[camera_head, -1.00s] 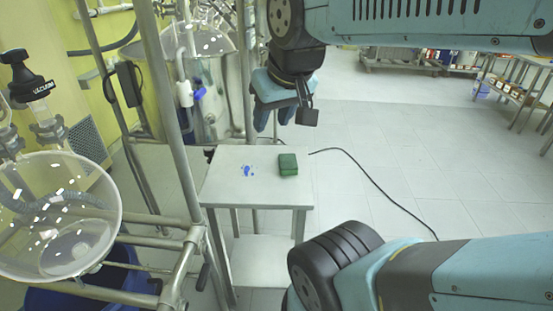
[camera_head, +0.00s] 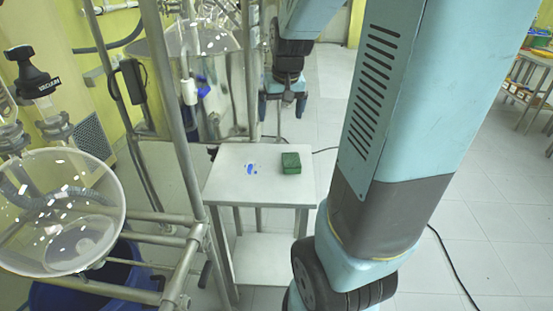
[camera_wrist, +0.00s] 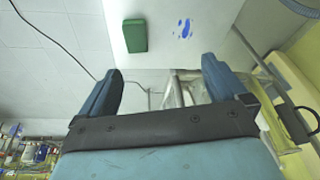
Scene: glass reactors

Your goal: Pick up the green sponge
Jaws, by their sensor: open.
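The green sponge (camera_head: 291,163) is a small dark green block lying on top of a small white table (camera_head: 225,185), towards its right back. It also shows in the wrist view (camera_wrist: 134,36), beyond my fingertips and a little left of the middle. My gripper (camera_head: 281,105) is in the head view beyond the table's back edge, above and apart from the sponge. In the wrist view its two blue fingers (camera_wrist: 160,82) are spread wide with nothing between them.
Blue spots (camera_head: 252,169) mark the tabletop left of the sponge. A metal frame with glass reactors (camera_head: 60,212) stands close on the left. A black cable (camera_head: 452,262) runs over the floor. The tiled floor at right is largely clear.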

